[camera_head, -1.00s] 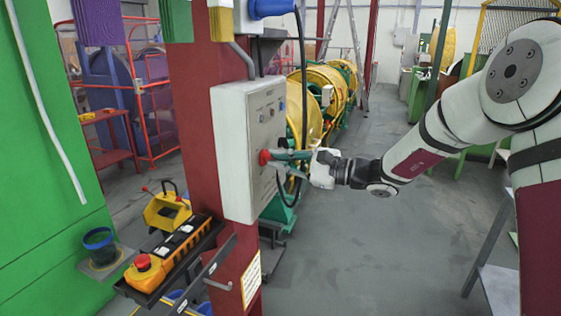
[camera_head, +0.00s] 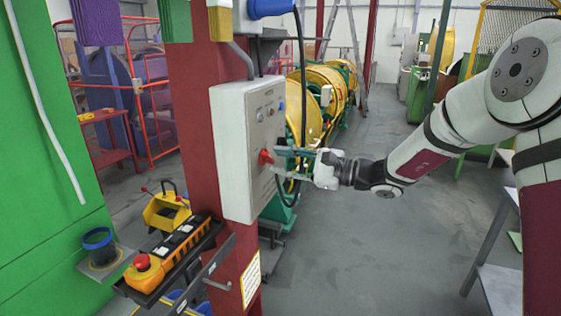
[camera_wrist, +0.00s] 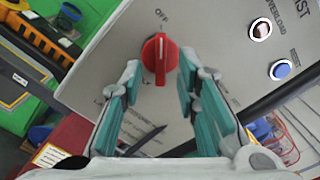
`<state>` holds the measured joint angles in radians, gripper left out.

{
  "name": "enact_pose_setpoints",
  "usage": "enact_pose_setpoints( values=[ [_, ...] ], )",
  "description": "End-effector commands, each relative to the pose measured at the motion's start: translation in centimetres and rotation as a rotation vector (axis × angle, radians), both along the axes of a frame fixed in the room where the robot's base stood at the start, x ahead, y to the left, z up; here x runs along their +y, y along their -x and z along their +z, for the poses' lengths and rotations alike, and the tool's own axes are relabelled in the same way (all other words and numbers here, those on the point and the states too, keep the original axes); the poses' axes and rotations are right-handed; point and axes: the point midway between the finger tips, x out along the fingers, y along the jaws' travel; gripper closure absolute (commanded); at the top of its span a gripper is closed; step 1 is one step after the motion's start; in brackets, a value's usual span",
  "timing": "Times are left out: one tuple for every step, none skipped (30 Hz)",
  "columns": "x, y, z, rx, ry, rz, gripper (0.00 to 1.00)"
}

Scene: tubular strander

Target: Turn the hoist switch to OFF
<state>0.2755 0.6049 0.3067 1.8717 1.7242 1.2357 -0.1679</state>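The hoist switch is a red rotary knob (camera_wrist: 159,59) on the face of a light grey control box (camera_head: 232,150). In the wrist view its raised grip stands nearly upright, with its upper end toward the printed OFF label (camera_wrist: 161,15). The knob also shows in the head view (camera_head: 266,158). My gripper (camera_wrist: 160,76) is open, with one teal-padded finger on each side of the knob and visible gaps between. In the head view my gripper (camera_head: 277,161) reaches the box face from the right, its fingertips close to the knob.
The box hangs on a red post (camera_head: 195,110). A black cable (camera_head: 302,90) hangs behind my gripper. A yellow pendant (camera_head: 165,255) lies lower left.

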Motion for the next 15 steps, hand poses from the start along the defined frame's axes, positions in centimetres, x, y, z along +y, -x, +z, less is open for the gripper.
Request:
enact_pose_setpoints(
  values=[
    [-0.9,0.2,0.0,0.001,0.0,-0.005,0.71],
    [-1.4,0.3,0.0,0.001,0.0,-0.006,0.71],
    [-2.1,0.6,0.0,0.0,0.001,-0.006,0.71],
    [-2.7,0.8,0.0,0.0,0.001,-0.006,0.71],
    [-3.3,1.0,0.0,0.0,0.001,-0.007,0.71],
    [-4.1,1.3,0.0,0.0,0.001,-0.007,0.71],
    [-4.8,1.5,0.0,0.0,0.001,-0.007,0.71],
    [-5.3,1.7,0.0,0.0,0.002,-0.007,0.71],
    [-6.1,2.0,0.0,0.0,0.001,-0.006,0.71],
    [-6.6,2.2,0.0,0.0,0.001,-0.006,0.71],
    [-7.1,2.4,0.0,0.0,0.001,-0.006,0.71],
    [-7.7,2.7,0.0,0.001,0.0,-0.006,0.71],
    [-8.2,2.8,0.0,0.001,0.0,-0.006,0.71],
    [-8.6,3.0,0.0,0.001,0.0,-0.005,0.71],
    [-9.0,3.2,-0.1,0.001,0.002,-0.005,0.71]
  ],
)
